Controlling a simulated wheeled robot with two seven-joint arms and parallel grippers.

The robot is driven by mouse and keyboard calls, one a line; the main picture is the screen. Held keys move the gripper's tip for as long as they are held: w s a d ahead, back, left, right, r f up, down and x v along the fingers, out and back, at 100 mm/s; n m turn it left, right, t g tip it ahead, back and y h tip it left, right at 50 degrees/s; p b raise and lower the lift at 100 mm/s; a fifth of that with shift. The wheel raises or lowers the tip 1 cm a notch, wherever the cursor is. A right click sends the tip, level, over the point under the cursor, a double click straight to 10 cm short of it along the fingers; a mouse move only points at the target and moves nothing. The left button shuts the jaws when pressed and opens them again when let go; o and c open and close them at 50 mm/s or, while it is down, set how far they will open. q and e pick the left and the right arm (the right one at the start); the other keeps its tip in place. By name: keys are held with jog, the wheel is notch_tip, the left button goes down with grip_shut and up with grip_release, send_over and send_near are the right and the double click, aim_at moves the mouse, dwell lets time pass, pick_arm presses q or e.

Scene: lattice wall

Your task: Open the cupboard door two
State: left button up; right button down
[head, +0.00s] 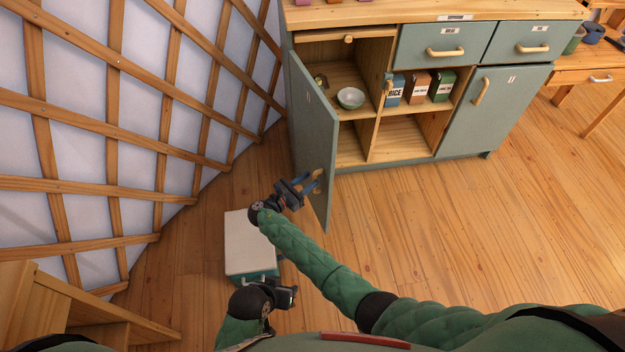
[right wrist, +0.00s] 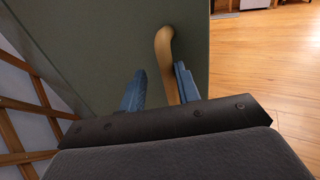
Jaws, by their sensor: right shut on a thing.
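The left grey-green cupboard door (head: 316,135) stands swung wide open, its free edge towards me. My right gripper (head: 316,182) is at the door's lower part, shut on its wooden handle (right wrist: 164,62), which shows between the blue fingers in the right wrist view (right wrist: 160,95). The right cupboard door (head: 497,110) is closed, with a wooden handle and a small label whose mark I cannot read surely. My left gripper (head: 286,297) is low near the floor, away from the doors; its fingers are too unclear to judge.
The open cupboard (head: 350,145) shows shelves with a pale bowl (head: 350,98) and several boxes (head: 416,87). Closed drawers (head: 446,48) are above. A white-topped box (head: 249,243) stands on the floor left of my right arm. A lattice wall (head: 120,120) bounds the left; floor at right is clear.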

jog(key=shift+w+a+r, duration=0.35)
jog(key=shift+w+a, duration=0.05)
jog(key=shift+a, duration=0.05)
jog(key=c, duration=1.4)
grip_release()
jog(key=shift+o, duration=0.2)
jog(key=shift+f, duration=0.15)
jog(key=shift+s+d+f, duration=0.1)
jog(key=shift+f, duration=0.05)
